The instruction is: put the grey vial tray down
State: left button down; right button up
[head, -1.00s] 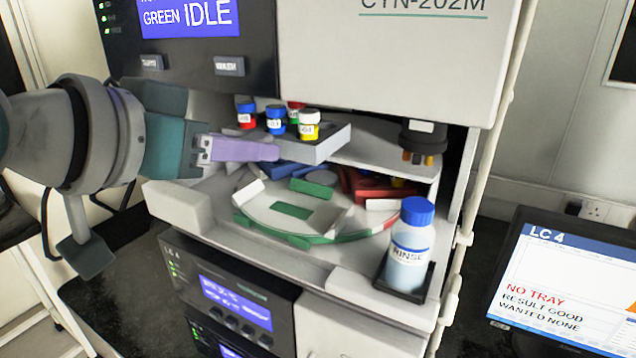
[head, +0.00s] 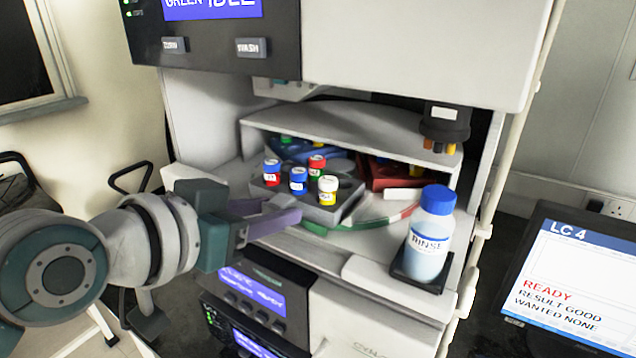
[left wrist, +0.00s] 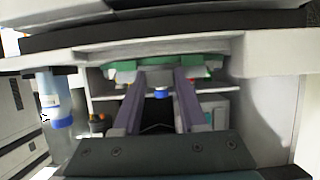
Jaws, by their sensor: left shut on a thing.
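The grey vial tray (head: 325,213) sits low at the front of the round carousel (head: 400,214), where the empty front place was. It looks level and seems to rest there. It carries several vials, with blue, red and white caps. My left gripper (head: 288,212) reaches in from the left, its purple fingers at the tray's near left side, shut on it. In the left wrist view the fingers (left wrist: 160,84) point into the opening and a blue cap (left wrist: 161,93) shows between them; the grip itself is hard to make out. My right gripper is not in view.
A blue tray (head: 310,150) and a red tray (head: 385,178) stand farther back on the carousel. A rinse bottle (head: 428,240) stands at the front right. A shelf (head: 350,128) and a dark nozzle head (head: 445,125) hang above. The monitor (head: 570,280) reads READY.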

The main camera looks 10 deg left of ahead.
pick_arm(q)
jog(key=shift+c, duration=2.3)
grip_release()
jog(key=shift+r, duration=0.2)
jog(key=shift+s+a, duration=0.1)
jog(key=shift+s, duration=0.15)
jog(key=v, duration=1.1)
jog(key=s+a+f+n+g+y, duration=0.1)
jog(key=s+f+g+y, duration=0.1)
jog(key=s+f+g, duration=0.45)
jog(key=s+a+f+n+g+y, duration=0.1)
jog(key=s+f+g+y, duration=0.2)
jog(key=s, duration=0.7)
notch_tip(320, 180, up, 26)
jog(key=p, duration=2.7)
jog(key=shift+w+d+h+p, duration=0.15)
jog(key=shift+w+h+p, duration=0.15)
